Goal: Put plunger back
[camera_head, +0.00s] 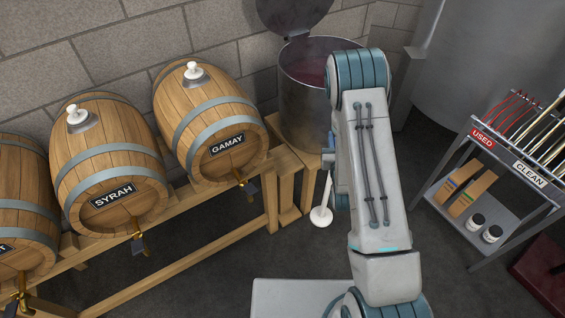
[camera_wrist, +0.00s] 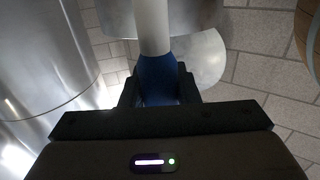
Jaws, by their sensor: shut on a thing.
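The plunger has a white rod and a round white disc (camera_head: 321,216) at its lower end. In the head view it hangs just left of my arm, above the dark floor by the bench's right end. In the wrist view its white shaft (camera_wrist: 153,28) rises from a blue grip (camera_wrist: 158,78). My gripper (camera_wrist: 158,90) is shut on the blue grip.
Wooden barrels, including Syrah (camera_head: 105,165) and Gamay (camera_head: 210,125), lie on a wooden bench (camera_head: 230,237) at left. A metal cart (camera_head: 475,215) at right has a USED side with red-handled tools and a CLEAN side with pale ones. A large steel tank (camera_head: 490,65) stands behind it.

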